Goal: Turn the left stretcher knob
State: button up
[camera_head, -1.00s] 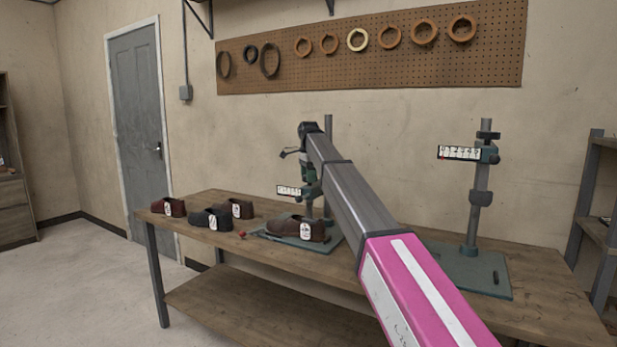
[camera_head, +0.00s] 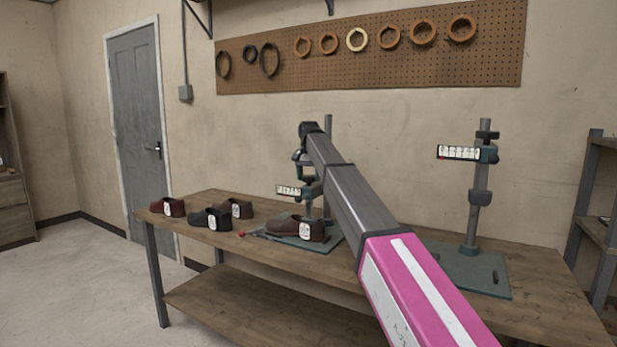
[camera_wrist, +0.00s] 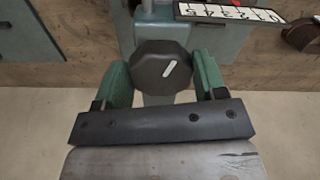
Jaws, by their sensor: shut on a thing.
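The left stretcher (camera_head: 328,150) stands on the bench, mostly behind my arm in the head view. A number scale (camera_wrist: 232,12) with a red marker sits above right of the knob in the wrist view. The scale also shows in the head view (camera_head: 289,190). My gripper is hidden behind the arm there.
A brown shoe (camera_head: 296,228) sits on the left stretcher's base. Several other tagged shoes (camera_head: 210,219) stand on the bench (camera_head: 285,262) to the left. A second stretcher (camera_head: 478,200) stands at the right. A pegboard (camera_head: 370,60) with rings hangs behind.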

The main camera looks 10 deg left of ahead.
jog(key=n, duration=0.4)
jog(key=shift+n, duration=0.3)
jog(key=n, duration=0.4)
jog(key=shift+d+n, duration=0.15)
jog(key=shift+n, duration=0.15)
jog(key=n, duration=0.4)
jog(key=shift+w+n, duration=0.15)
jog(key=shift+n, duration=0.15)
jog(key=shift+d+n, duration=0.1)
jog(key=shift+n, duration=2)
jog(key=shift+w, duration=0.1)
jog(key=o, duration=0.9)
jog(key=shift+r, duration=0.1)
